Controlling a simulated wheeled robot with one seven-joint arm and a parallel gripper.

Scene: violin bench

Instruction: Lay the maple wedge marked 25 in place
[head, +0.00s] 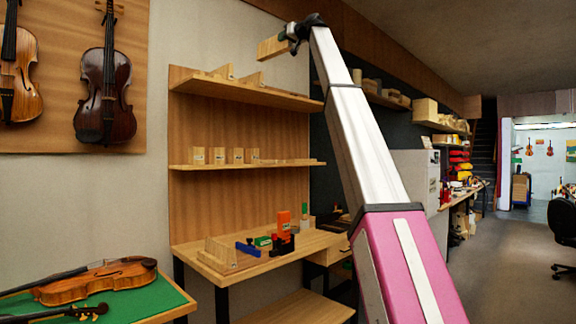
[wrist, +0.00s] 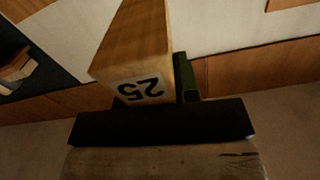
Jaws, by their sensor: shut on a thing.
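My gripper (head: 292,36) is high up in the head view, left of the top of my arm, and is shut on a pale maple wedge (head: 271,47). The wedge sticks out to the left, above the top shelf and clear of it. In the wrist view the wedge (wrist: 138,50) shows its end face with a white label reading 25, upside down in the picture. A dark bar crosses the wrist view below it, and a green strip shows on its right. The wedge touches nothing but my gripper in these views.
The top shelf (head: 245,93) bears wedge-shaped wooden pieces. The middle shelf (head: 280,165) bears several labelled blocks at left and small pieces at right. On the bench (head: 262,262) are a wooden stand (head: 217,252), a blue tool (head: 248,247) and an orange object (head: 284,220).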

